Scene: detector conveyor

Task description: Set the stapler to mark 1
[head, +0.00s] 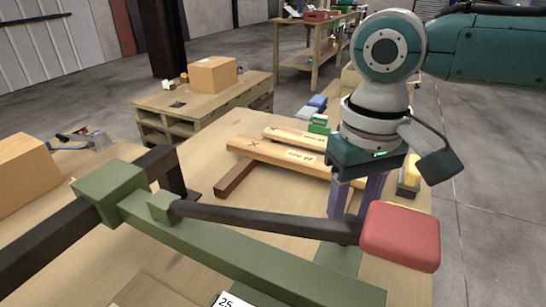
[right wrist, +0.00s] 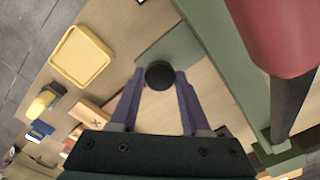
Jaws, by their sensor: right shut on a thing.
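The stapler (head: 240,248) is a long green beam on the table, with a black lever arm ending in a red pad (head: 400,236). The red pad also shows at the upper right of the right wrist view (right wrist: 275,35). A round black knob (right wrist: 160,74) sits by a flat green plate (right wrist: 188,46) beside the beam. My right gripper (head: 354,205) points down behind the lever; its purple fingers are shut on the black knob, one on each side. The lever and pad hide the fingertips in the head view. A white label reading 25 (head: 229,300) is cut off at the bottom edge.
Wooden bars (head: 275,158) lie on the table behind the stapler. A yellow tray (right wrist: 82,55) and a yellow-topped block (right wrist: 42,103) lie beside my right gripper. A cardboard box (head: 22,172) stands at the left.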

